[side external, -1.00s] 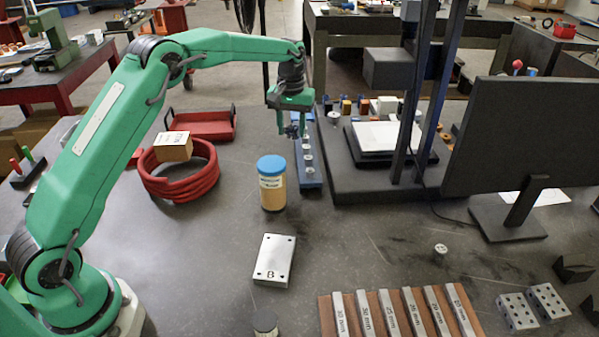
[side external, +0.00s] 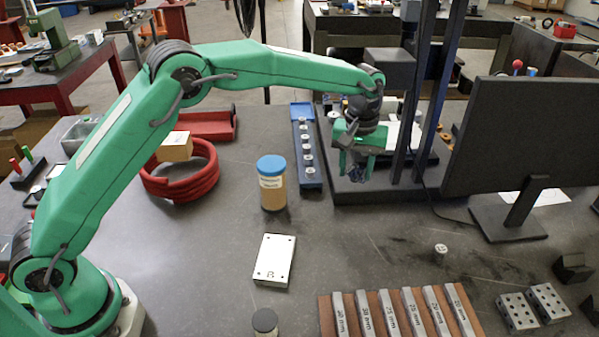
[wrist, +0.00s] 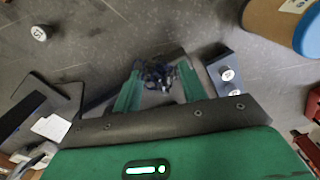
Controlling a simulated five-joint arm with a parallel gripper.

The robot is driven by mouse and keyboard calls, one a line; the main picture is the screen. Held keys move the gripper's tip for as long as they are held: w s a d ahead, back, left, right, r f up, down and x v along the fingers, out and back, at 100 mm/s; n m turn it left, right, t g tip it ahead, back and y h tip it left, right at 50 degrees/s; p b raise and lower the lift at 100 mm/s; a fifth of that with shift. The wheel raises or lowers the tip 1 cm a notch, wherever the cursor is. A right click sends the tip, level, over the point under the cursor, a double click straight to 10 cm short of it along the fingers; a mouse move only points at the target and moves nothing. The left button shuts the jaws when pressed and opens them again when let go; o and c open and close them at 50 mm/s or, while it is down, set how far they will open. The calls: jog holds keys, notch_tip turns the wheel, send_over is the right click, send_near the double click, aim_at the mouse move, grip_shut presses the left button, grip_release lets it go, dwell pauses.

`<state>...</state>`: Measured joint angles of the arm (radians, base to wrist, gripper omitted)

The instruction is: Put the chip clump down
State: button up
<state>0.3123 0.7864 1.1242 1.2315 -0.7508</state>
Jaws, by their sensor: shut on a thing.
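The chip clump (wrist: 158,75) is a dark, tangled mass between the two green fingers of my gripper (wrist: 157,88) in the wrist view. My gripper is shut on it. In the side external view my gripper (side external: 355,172) hangs over the front left part of the dark machine base, left of its upright posts, and the clump shows only as a small dark patch at the fingertips. Its height above the surface is hard to tell.
A blue-lidded jar (side external: 272,185) stands left of my gripper. A steel plate marked B (side external: 274,260), a block rack (side external: 326,315), a small round weight (side external: 440,249) and a monitor (side external: 530,135) stand around.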

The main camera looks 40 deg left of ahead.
jog(key=s+d, duration=0.5)
jog(key=d, duration=0.3)
jog(key=s+d, duration=0.5)
jog(key=d, duration=0.3)
jog(key=w+a+f, duration=0.2)
jog(key=w, duration=0.1)
jog(key=w+a+f, duration=0.2)
jog(key=w, duration=0.2)
jog(key=w+a+f, duration=0.2)
jog(key=w+f, duration=0.1)
jog(key=shift+w, duration=0.15)
jog(key=shift+f, duration=1.95)
jog(key=shift+f, duration=0.1)
jog(key=o, duration=0.9)
jog(key=shift+o, duration=0.2)
notch_tip(320, 180, up, 12)
